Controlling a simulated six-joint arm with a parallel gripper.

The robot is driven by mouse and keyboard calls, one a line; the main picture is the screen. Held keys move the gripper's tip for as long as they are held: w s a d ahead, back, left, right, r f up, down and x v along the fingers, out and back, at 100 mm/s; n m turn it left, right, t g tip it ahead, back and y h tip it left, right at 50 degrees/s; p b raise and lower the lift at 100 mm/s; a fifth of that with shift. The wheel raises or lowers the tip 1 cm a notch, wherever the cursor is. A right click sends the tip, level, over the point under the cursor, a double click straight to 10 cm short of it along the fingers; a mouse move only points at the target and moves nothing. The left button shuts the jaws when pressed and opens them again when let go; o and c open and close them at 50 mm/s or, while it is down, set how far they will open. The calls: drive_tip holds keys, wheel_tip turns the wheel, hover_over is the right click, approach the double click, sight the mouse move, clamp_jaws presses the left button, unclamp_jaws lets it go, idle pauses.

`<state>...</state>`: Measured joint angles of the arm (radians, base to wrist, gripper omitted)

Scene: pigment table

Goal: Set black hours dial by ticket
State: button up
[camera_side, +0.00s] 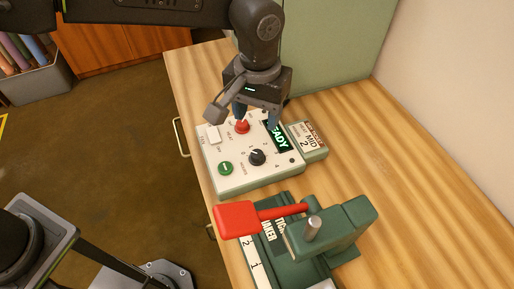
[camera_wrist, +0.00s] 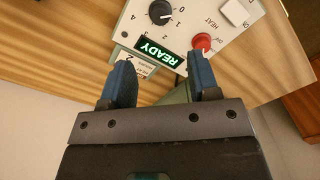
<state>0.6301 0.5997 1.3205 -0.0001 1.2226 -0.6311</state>
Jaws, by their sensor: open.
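The black hours dial (camera_side: 257,157) is on the front part of the pale control box (camera_side: 232,183). It also shows at the top of the wrist view (camera_wrist: 160,12). Its white mark points toward the low numbers; I cannot read exactly which one. The ticket (camera_side: 309,141) sits in a holder at the box's right side and reads MID and 2. In the wrist view my left finger partly hides it. My gripper (camera_side: 255,116) is open and empty above the back of the box, near the red heat knob (camera_side: 242,127) and apart from the black dial.
The box also has a lit READY display (camera_side: 274,136), a green button (camera_side: 225,168) and a white switch (camera_side: 212,134). A green ticket maker (camera_side: 330,238) with a red lever (camera_side: 238,217) stands in front. The table to the right is clear.

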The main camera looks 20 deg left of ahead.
sight(257, 153)
wheel_tip(257, 153, down, 12)
drive_tip(key=shift+r, duration=0.2)
drive_tip(key=c, duration=0.9)
drive_tip(key=shift+c, duration=0.2)
